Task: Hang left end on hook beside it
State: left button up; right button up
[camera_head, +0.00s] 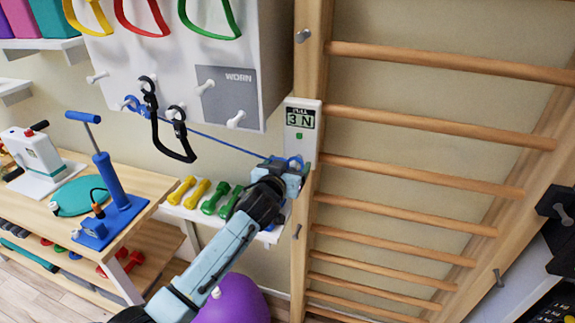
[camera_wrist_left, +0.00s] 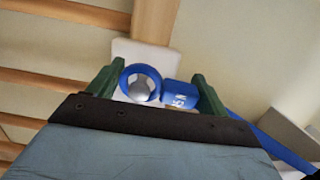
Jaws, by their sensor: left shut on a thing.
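A thin blue band (camera_head: 225,143) runs from a blue loop (camera_head: 132,103) near a peg on the white wall panel to my left gripper (camera_head: 290,168). The gripper is shut on the band's right-hand end, just below a white gauge (camera_head: 301,132) reading "PULL 3 N". In the left wrist view, a blue ring (camera_wrist_left: 124,82) and a blue sleeve (camera_wrist_left: 178,95) lie between the green fingers of my left gripper (camera_wrist_left: 158,88). A rounded grey knob (camera_wrist_left: 141,90) shows through the ring; its exact seating is unclear. My right gripper is out of view.
A black handle strap (camera_head: 160,138) hangs on the white panel (camera_head: 270,75), beside white pegs (camera_head: 236,119). Wooden wall bars (camera_head: 440,120) stand to the right. Dumbbells (camera_head: 196,193) lie on a shelf below, above a purple ball (camera_head: 235,302).

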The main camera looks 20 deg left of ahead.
pick_arm(q)
jog(key=shift+s+p, duration=1.15)
jog(key=shift+s, duration=1)
jog(key=shift+s, duration=0.15)
jog(key=s+p, duration=0.3)
jog(key=s, duration=0.6)
jog(key=shift+s+a, duration=0.15)
jog(key=shift+a, duration=0.05)
